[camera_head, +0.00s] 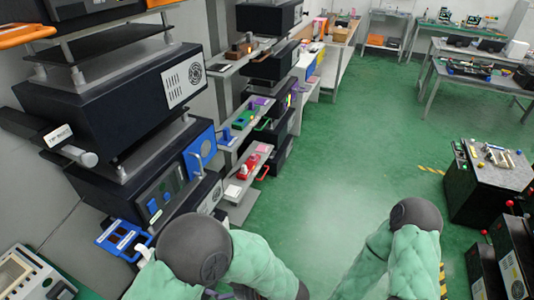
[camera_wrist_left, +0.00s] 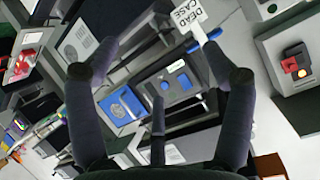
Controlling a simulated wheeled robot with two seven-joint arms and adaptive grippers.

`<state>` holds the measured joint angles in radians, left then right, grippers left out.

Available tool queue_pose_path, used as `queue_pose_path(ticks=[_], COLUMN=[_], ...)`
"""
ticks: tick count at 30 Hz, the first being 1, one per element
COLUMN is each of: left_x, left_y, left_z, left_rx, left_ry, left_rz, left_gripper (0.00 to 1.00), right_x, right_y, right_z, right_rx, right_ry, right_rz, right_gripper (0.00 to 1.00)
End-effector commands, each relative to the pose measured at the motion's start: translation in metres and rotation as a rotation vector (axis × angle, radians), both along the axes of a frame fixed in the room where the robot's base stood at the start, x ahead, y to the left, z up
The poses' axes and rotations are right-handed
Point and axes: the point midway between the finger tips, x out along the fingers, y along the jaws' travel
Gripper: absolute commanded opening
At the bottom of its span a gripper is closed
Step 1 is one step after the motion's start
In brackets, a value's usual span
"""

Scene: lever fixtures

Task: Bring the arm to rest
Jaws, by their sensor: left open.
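My left gripper (camera_wrist_left: 160,85) shows in the left wrist view with its dark fingers spread wide and nothing between them. Beyond the fingers is a dark fixture face with a grey panel with blue buttons (camera_wrist_left: 177,87) and a blue plate (camera_wrist_left: 121,105). A white tag reading "DEAD CASE" (camera_wrist_left: 188,20) shows near the right finger. In the head view my left arm (camera_head: 195,250) and right arm (camera_head: 413,240), in green sleeves, reach in from the bottom; I cannot make out the left gripper clearly there. My right gripper is not visible.
Stacked black fixtures (camera_head: 120,95) stand close on the left, with a blue-framed part (camera_head: 124,240) low beside my left arm. A shelf holds a red item (camera_head: 249,165). A black cabinet (camera_head: 490,180) stands at right. The green floor (camera_head: 345,150) between is clear.

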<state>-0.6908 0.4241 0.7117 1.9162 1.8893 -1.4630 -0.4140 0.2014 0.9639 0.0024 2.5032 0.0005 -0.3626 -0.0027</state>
Motion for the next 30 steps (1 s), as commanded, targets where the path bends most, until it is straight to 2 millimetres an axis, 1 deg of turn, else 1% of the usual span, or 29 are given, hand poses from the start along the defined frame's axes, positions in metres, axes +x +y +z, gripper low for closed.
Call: queue_pose_path(ticks=[8,11,14,16,19,23,25,26,29,30], left_x=[0.033,0.047,0.06,0.068,0.073,0.066,0.055,0.049,0.024,0.012], left_y=[0.007,0.009,0.011,0.011,0.008,0.002,-0.002,-0.004,-0.011,-0.014], left_z=[-0.03,-0.046,-0.067,-0.087,-0.118,-0.155,-0.174,-0.181,-0.203,-0.21], left_rx=[-0.086,-0.133,-0.2,-0.264,-0.368,-0.514,-0.595,-0.63,-0.749,-0.796], left_ry=[0.0,0.01,0.03,0.055,0.109,0.196,0.253,0.278,0.37,0.409], left_rz=[-0.107,-0.162,-0.232,-0.29,-0.381,-0.489,-0.544,-0.567,-0.637,-0.663], left_gripper=[0.82,0.82,0.82,0.82,0.82,0.82,0.82,0.82,0.82,0.82], right_x=[0.0,0.0,0.0,0.0,0.0,0.0,0.0,0.0,0.0,0.0], right_y=[0.0,0.0,0.0,0.0,0.0,0.0,0.0,0.0,0.0,0.0], right_z=[0.0,0.0,0.0,0.0,0.0,0.0,0.0,0.0,0.0,0.0], right_rx=[0.0,0.0,0.0,0.0,0.0,0.0,0.0,0.0,0.0,0.0], right_ry=[0.0,0.0,0.0,0.0,0.0,0.0,0.0,0.0,0.0,0.0], right_rz=[-0.001,-0.001,-0.001,-0.001,-0.001,-0.001,-0.001,-0.001,-0.001,-0.001], right_gripper=[0.81,0.81,0.81,0.81,0.81,0.81,0.81,0.81,0.81,0.81])
